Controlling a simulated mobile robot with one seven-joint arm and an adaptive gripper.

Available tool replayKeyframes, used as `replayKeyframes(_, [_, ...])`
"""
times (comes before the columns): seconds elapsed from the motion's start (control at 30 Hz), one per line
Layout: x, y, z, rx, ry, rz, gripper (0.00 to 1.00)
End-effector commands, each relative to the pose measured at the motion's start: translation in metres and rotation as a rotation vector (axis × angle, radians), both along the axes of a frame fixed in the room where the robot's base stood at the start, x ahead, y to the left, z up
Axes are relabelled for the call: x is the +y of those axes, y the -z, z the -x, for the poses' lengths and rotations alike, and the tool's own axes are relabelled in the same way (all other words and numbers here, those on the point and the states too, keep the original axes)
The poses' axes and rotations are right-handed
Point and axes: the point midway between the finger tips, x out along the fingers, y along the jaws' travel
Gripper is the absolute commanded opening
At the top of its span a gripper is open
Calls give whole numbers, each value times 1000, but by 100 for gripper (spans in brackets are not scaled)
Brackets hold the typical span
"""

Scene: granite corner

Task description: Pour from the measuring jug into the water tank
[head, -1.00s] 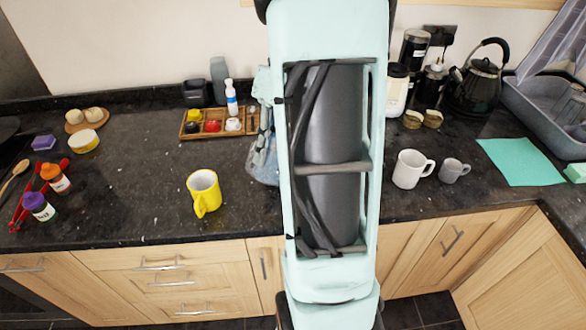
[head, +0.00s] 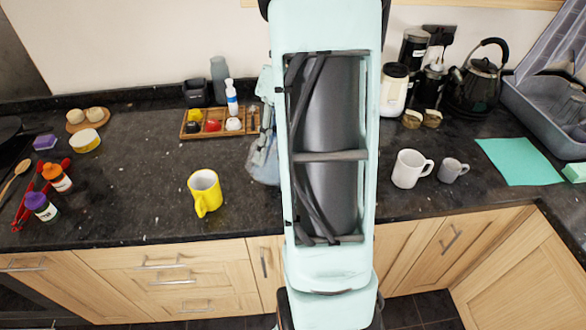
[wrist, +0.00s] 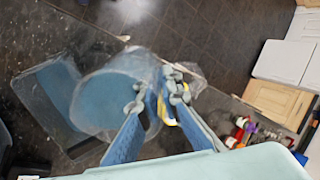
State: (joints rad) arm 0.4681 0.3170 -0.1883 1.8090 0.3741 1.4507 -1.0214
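In the wrist view the clear measuring jug (wrist: 105,98) has a round blue body of water in it. My gripper (wrist: 160,92) has its two fingers closed around the jug's handle side. The water tank (wrist: 48,92), a clear angular container with a bluish tint, is left of the jug, close to it in the picture. Only clear bluish plastic (head: 263,160) shows at the arm's left edge, and I cannot tell there which part is jug and which is tank. I see no stream of water.
A yellow mug (head: 205,193) stands left of my arm, with a wooden tray (head: 186,133) of small items behind it. A white mug (head: 408,169), a grey mug (head: 453,170) and a kettle (head: 478,85) are on the right. The counter between yellow mug and spice jars is clear.

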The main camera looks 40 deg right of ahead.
Motion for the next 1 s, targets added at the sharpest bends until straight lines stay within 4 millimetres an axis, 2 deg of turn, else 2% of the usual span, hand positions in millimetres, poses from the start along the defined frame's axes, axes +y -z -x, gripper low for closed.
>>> replayKeyframes(1.0, [-1,-5,-1,15,0,-67,0])
